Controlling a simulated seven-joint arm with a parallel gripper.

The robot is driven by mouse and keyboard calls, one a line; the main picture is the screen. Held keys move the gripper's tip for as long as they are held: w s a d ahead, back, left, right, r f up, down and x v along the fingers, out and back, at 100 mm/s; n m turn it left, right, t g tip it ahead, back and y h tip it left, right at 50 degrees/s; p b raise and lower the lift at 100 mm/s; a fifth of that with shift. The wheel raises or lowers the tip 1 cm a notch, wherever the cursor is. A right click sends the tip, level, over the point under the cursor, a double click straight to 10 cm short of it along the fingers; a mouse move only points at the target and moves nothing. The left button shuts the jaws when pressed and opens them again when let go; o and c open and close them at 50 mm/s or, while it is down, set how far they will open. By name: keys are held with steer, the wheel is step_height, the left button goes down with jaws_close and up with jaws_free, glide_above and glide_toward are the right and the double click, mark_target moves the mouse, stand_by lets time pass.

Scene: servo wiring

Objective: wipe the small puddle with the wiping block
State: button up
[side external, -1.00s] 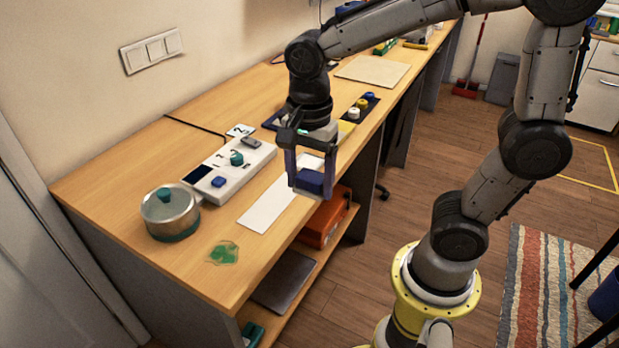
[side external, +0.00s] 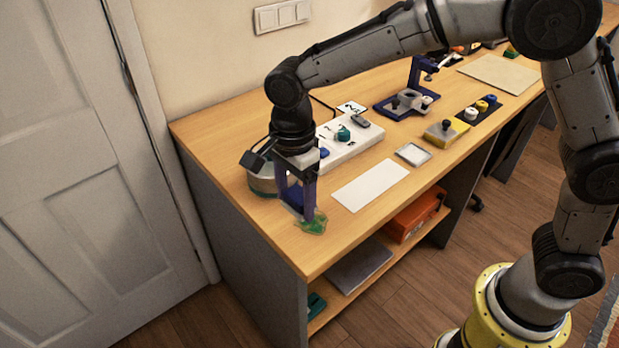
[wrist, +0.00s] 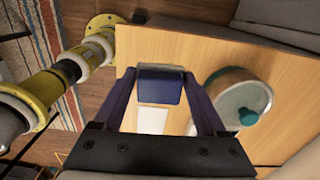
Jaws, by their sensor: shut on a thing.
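The small green puddle (side external: 313,224) lies on the wooden table near its front edge, at the near end. My gripper (side external: 297,207) is shut on the dark blue wiping block (side external: 295,197) and points down at the puddle. The block is beside or partly over the puddle in the side view; I cannot tell whether it touches the table. In the wrist view the block (wrist: 160,88) sits between the fingers of my gripper (wrist: 160,80), and the puddle does not show there.
A lidded pot (wrist: 238,97) stands close beside my gripper, partly hidden in the side view. A white sheet (side external: 370,185) and a white control panel (side external: 350,150) lie to the right. The table's front edge is near.

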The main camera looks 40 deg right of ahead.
mark_target(298, 233)
steer(key=shift+f, duration=3.7)
steer(key=shift+d+f, duration=0.1)
steer(key=shift+d, duration=0.2)
steer(key=shift+c, duration=0.6)
steer(key=shift+d+f, duration=0.15)
steer(key=shift+d, duration=3.3)
steer(key=shift+a, duration=3.7)
steer(key=shift+w, duration=0.25)
steer(key=shift+s+d, duration=0.1)
steer(key=shift+d, duration=3.7)
steer(key=shift+a, duration=3.55)
steer(key=shift+a+r, duration=0.15)
steer(key=shift+r, duration=0.5)
steer(key=shift+a+r, duration=0.15)
steer(key=shift+r, duration=3.3)
